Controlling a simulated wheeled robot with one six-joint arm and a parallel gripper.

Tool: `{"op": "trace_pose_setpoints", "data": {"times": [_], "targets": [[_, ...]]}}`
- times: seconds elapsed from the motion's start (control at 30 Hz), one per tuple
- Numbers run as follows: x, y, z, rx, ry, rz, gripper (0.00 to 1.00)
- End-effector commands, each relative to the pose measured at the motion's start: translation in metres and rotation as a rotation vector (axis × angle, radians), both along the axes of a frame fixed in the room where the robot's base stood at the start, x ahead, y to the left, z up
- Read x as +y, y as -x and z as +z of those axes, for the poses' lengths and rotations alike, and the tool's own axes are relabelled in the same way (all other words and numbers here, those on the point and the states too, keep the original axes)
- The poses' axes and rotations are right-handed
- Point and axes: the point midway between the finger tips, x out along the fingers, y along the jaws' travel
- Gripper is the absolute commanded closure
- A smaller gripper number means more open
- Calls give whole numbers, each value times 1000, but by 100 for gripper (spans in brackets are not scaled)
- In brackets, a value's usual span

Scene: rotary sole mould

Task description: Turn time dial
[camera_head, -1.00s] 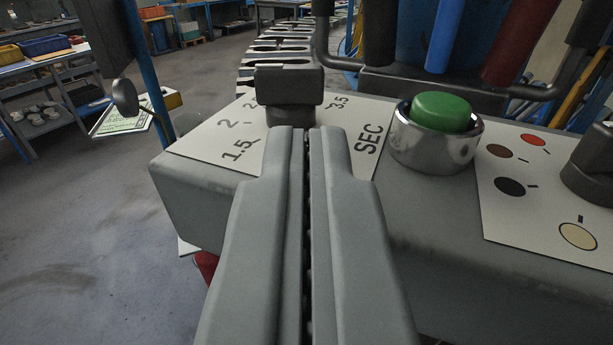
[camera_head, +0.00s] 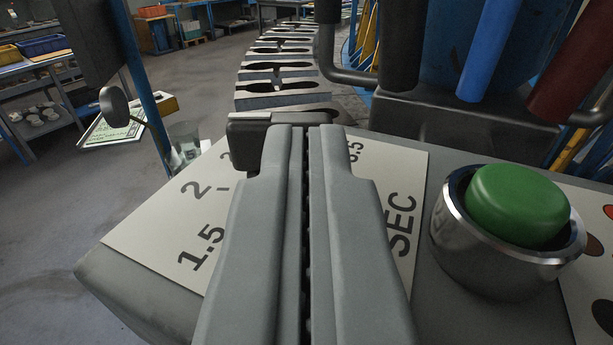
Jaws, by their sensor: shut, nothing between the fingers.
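The time dial (camera_head: 247,136) is a dark knob on a white scale plate (camera_head: 150,235) marked 1.5, 2 and SEC. Only its upper left part shows; my gripper covers the rest of it and part of the scale. My gripper (camera_head: 306,130) is shut and empty, its two grey fingers side by side. The fingertips overlap the dial in the picture; whether they touch it I cannot tell.
A green push button (camera_head: 515,205) in a chrome ring stands right of the scale on the grey panel. Blue and dark red cylinders (camera_head: 500,45) rise behind the panel. Sole moulds (camera_head: 280,70) line up beyond the dial.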

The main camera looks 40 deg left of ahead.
Motion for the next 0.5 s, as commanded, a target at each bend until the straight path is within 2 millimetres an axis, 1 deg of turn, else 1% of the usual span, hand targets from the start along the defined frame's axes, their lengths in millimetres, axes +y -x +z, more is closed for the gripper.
{"op": "trace_pose_setpoints", "data": {"times": [0.17, 0.4, 0.5], "targets": [[0, -6, -1, 1, -2, 54, 100], [1, -15, 0, 0, -2, 214, 100], [0, -16, 0, 0, -1, 256, 100]]}}
